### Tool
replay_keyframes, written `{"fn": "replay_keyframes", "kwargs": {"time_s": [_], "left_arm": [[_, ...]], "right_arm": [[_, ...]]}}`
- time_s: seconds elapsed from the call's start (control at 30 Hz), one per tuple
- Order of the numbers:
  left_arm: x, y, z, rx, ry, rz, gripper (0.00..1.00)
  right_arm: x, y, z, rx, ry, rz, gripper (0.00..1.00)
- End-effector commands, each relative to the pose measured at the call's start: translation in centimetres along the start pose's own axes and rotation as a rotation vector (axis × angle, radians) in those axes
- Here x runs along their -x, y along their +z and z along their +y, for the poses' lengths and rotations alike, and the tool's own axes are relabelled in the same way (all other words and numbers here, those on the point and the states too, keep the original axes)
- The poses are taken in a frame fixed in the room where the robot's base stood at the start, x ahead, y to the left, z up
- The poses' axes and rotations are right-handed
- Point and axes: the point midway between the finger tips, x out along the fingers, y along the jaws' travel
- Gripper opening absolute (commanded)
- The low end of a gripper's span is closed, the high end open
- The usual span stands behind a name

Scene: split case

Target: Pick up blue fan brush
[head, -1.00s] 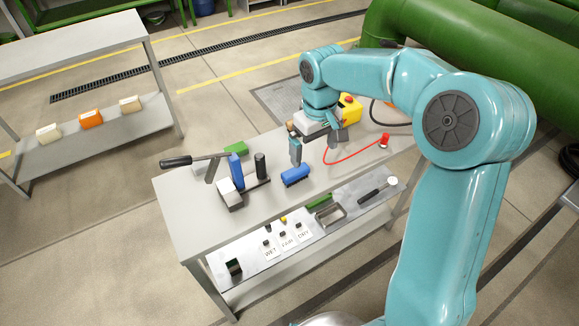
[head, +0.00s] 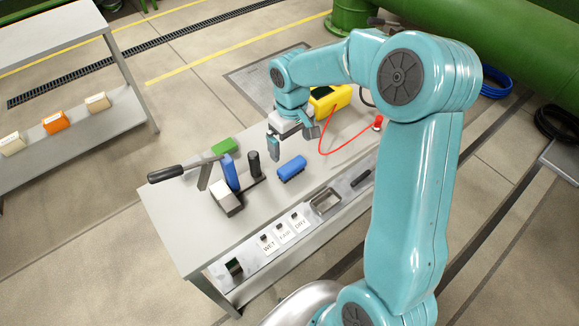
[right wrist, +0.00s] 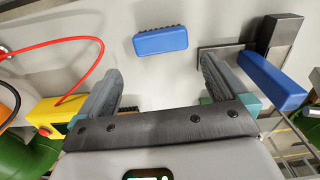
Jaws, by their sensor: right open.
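A blue block-shaped brush (head: 291,168) with dark bristles along one edge lies on the grey workbench (head: 185,222). It also shows in the right wrist view (right wrist: 160,41), lying beyond the fingertips and roughly centred between them. My right gripper (head: 292,141) is open and empty, just behind the brush in the head view and apart from it. Its two spread fingers show in the right wrist view (right wrist: 158,68), with nothing between them. My left gripper is not in view.
A lever tool with a black handle (head: 167,173) and an upright blue part (head: 230,172) stands left of the brush. A green block (head: 224,146) lies behind it. A yellow box (head: 331,98) and red cable (head: 345,148) are at the right. Label cards (head: 283,233) line the front.

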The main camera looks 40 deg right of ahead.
Motion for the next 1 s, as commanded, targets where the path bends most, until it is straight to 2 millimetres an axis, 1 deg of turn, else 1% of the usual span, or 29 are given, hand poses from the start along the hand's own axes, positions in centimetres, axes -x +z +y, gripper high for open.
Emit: {"fn": "replay_keyframes", "kwargs": {"time_s": [0.03,0.1,0.2,0.37,0.6,0.7,0.9,0.93,0.97,1.0], "left_arm": [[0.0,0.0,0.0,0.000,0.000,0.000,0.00],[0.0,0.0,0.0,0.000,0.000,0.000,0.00],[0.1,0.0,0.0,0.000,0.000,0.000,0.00],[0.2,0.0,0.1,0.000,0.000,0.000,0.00],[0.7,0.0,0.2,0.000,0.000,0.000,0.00],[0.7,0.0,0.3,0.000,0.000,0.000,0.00],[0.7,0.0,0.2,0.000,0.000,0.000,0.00],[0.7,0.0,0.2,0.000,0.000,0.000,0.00],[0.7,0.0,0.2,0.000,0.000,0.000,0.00],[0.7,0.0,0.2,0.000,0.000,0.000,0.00]], "right_arm": [[-1.2,0.2,0.0,0.000,-0.002,-0.005,1.00],[-2.3,0.1,-0.1,0.001,-0.002,-0.004,1.00],[-3.5,0.1,-0.1,0.000,0.000,-0.003,1.00],[-4.6,0.1,-0.2,0.000,-0.002,-0.004,1.00],[-8.3,0.2,-0.4,0.000,-0.001,-0.003,1.00],[-9.0,0.1,-0.4,0.000,-0.001,-0.001,1.00],[-9.1,0.1,-0.4,0.000,-0.001,0.001,1.00],[-9.1,0.1,-0.4,0.000,-0.001,0.001,0.97],[-9.1,0.1,-0.4,0.000,-0.001,0.001,0.87],[-9.1,0.1,-0.4,0.000,-0.001,0.001,0.74]]}}
